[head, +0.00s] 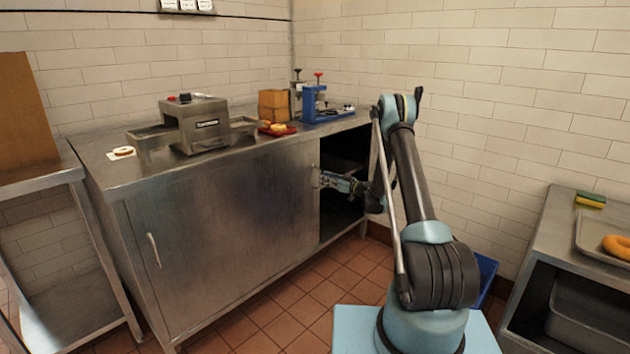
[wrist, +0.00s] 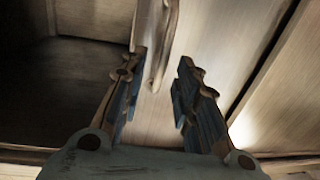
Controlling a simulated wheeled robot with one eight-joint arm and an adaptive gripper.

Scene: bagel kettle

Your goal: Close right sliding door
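The steel cabinet has sliding doors. The right sliding door (head: 275,195) stands slid to the left, leaving a dark opening (head: 342,200) at the cabinet's right end. My gripper (head: 322,179) is at the right edge of this door, by its handle (head: 315,174). In the wrist view my gripper (wrist: 162,62) is open. The door's upright bar handle (wrist: 167,35) lies between the spread fingers, closer to the left finger. Contact with the handle cannot be told. The left door's handle (head: 153,250) shows at the cabinet's left.
On the cabinet top stand a steel toaster machine (head: 196,122), a red tray (head: 277,130) with a bagel and a blue press (head: 314,104). A second counter (head: 545,215) stands at the right. A blue bin (head: 487,275) is behind my arm. Tiled floor (head: 285,310) lies in front.

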